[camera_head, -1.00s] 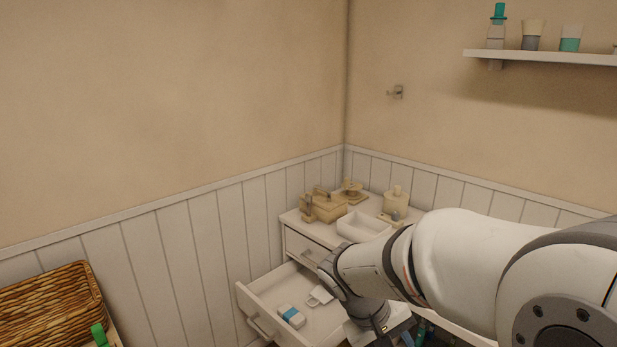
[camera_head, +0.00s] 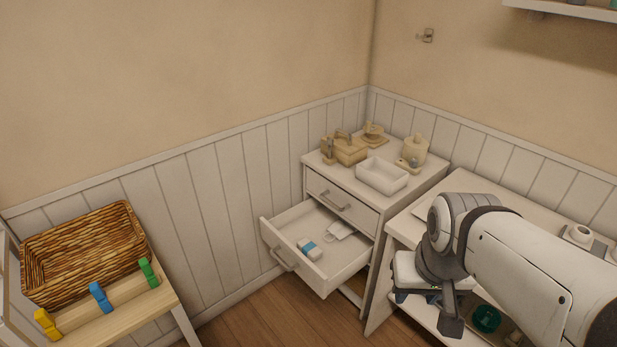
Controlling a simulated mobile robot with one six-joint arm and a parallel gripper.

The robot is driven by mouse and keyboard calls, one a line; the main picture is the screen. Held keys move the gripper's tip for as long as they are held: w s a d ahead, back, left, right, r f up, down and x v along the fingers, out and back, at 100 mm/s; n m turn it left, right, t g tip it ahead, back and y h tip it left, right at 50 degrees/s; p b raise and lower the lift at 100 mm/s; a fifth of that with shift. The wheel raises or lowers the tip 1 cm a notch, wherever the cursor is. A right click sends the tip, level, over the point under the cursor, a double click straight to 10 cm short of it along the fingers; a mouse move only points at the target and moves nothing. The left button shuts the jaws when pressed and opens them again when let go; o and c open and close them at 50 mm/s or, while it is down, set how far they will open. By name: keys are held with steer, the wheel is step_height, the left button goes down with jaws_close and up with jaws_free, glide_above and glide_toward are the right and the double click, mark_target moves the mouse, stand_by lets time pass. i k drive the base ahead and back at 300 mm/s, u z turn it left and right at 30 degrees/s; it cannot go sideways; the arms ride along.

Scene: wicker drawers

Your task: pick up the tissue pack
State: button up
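A small white pack with a blue band (camera_head: 309,248), which looks like the tissue pack, lies in the open drawer (camera_head: 345,268) of the white cabinet. A flat white item (camera_head: 340,230) lies behind it in the same drawer. My gripper (camera_head: 448,322) is at the lower right, pointing down in front of the neighbouring shelf unit, well to the right of the drawer. Its fingers are too small and too dark to tell whether they are open or shut.
A closed drawer (camera_head: 341,200) is above the open one. A white tray (camera_head: 382,175) and wooden items stand on the cabinet top. At left, a wicker basket (camera_head: 85,255) and coloured clips sit on a wooden table. Wood floor (camera_head: 300,318) is free in front of the drawer.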

mark_target(307, 247)
steer(key=z, duration=0.5)
steer(key=k, duration=0.25)
steer(key=u, duration=1.05)
steer(key=i, duration=1.5)
steer(key=z, duration=0.25)
